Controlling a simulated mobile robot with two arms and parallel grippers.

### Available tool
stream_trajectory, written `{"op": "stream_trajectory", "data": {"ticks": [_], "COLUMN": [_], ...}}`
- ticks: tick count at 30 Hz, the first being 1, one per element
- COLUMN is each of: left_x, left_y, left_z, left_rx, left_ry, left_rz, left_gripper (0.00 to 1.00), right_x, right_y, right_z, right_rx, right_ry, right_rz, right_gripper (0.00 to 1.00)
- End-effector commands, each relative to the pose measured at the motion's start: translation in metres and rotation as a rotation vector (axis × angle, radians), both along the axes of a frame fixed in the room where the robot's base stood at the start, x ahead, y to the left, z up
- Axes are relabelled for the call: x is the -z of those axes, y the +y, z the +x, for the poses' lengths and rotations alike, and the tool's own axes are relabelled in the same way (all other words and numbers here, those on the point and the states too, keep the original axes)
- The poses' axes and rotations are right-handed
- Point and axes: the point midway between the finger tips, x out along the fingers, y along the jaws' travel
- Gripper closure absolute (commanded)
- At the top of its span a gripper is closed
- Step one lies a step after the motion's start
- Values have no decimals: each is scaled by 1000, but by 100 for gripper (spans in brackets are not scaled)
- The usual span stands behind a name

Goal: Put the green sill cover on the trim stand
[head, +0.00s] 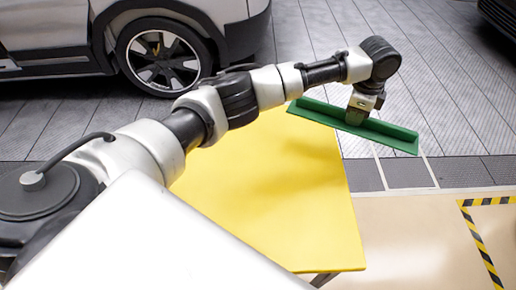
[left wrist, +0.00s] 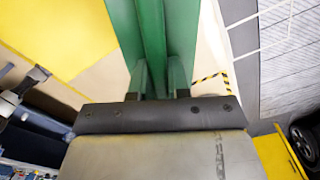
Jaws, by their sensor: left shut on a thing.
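The green sill cover (head: 365,127) is a long green strip with a raised rib. My left gripper (head: 361,108) is shut on its rib near the middle and holds it level-looking, past the right edge of a yellow surface. In the left wrist view the sill cover (left wrist: 154,40) runs away from the two fingers (left wrist: 157,82), which pinch the rib. My right gripper is not in view. I cannot make out which thing is the trim stand.
A large yellow tabletop (head: 270,190) lies below my left arm and looks bare. A white car with a dark wheel (head: 164,57) stands at the back left. Black-and-yellow striped tape (head: 484,245) marks the tan floor at the right.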

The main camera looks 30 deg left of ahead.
Motion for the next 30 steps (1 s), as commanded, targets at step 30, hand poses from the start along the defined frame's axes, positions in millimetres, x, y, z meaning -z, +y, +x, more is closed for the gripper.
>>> {"op": "stream_trajectory", "data": {"ticks": [30], "left_x": [21], "left_y": [46], "left_z": [-192], "left_rx": [1125], "left_ry": [1], "left_rz": [-7], "left_gripper": [100], "right_x": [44], "right_y": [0], "right_z": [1], "right_rx": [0], "right_ry": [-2], "right_rz": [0], "right_gripper": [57]}}
